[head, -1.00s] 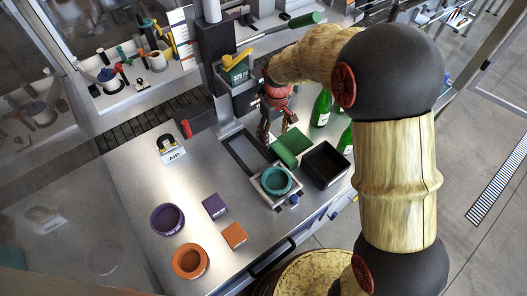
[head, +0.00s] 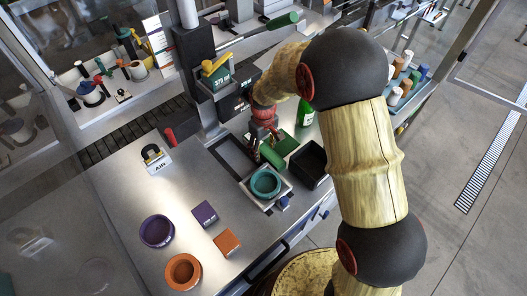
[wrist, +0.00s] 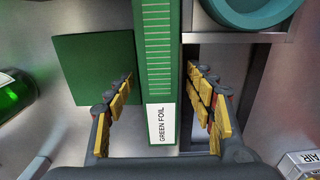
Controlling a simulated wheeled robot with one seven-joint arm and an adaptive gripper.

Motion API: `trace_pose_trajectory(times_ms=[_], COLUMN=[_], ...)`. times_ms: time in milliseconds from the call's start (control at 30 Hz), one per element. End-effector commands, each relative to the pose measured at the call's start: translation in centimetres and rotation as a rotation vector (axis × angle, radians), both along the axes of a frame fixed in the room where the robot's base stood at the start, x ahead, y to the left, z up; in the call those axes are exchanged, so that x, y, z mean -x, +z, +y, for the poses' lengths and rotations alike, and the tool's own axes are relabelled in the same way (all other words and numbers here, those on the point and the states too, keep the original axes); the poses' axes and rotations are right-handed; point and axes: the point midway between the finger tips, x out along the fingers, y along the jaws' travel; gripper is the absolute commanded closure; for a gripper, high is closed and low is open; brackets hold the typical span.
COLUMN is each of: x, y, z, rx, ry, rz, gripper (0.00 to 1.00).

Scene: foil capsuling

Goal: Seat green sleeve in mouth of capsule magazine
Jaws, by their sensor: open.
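The green sleeve (wrist: 160,70) is a long ribbed bar with a white GREEN FOIL label, in the wrist view. My gripper (wrist: 160,80) is open, with one finger on each side of the sleeve; a small gap shows on the right. In the head view the gripper (head: 264,137) is low over the bench, and a green piece (head: 271,156) that looks like the sleeve shows below it. I cannot tell for sure which part is the capsule magazine. A teal ring (head: 266,182) sits in a grey holder just in front, also in the wrist view (wrist: 252,8).
A green square (wrist: 92,72) lies left of the sleeve. A black tray (head: 309,162) and green bottle (head: 305,113) stand to the right. Purple (head: 157,231) and orange (head: 183,271) rings lie front left.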

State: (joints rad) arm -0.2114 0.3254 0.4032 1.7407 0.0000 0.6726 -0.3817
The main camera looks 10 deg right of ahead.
Motion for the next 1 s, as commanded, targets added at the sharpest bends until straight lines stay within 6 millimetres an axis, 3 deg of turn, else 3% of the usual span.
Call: trace_pose_trajectory(times_ms=[1000], x=[-0.03], y=[0.08], z=[0.01], rx=[-0.001], ry=[0.000], rz=[-0.001], gripper=[0.98])
